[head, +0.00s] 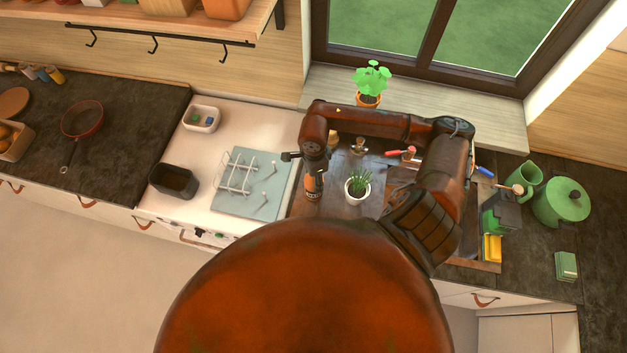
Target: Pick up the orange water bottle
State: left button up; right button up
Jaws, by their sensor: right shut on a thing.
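The orange water bottle (312,192) stands upright at the left end of the dark wooden counter section, next to the white counter. Only its lower part shows, small and dark orange. My right gripper (314,172) comes down over it from above and is shut on its upper part, which the gripper hides. I cannot tell if the bottle's base touches the counter. My left gripper is not in view.
A white potted plant (357,187) stands close to the right of the bottle. A drying rack (238,176) on a pale mat lies to the left. A plant in an orange pot (368,100) is on the windowsill. Green pots (560,203) stand at the right.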

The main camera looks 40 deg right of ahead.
jog(key=shift+r, duration=0.3)
notch_tip(320, 180, up, 2)
jog(key=shift+r+b, duration=0.15)
jog(key=shift+b, duration=0.2)
jog(key=w+a+r+b, duration=0.1)
jog(key=a+r+b, duration=0.1)
jog(key=a+r, duration=0.3)
jog(key=w+a+r+b, duration=0.2)
jog(key=a+r+b, duration=0.1)
jog(key=a, duration=0.5)
jog(key=shift+w+a+r, duration=0.25)
jog(key=shift+w+r, duration=0.05)
jog(key=shift+r, duration=0.6)
jog(key=shift+a, duration=0.1)
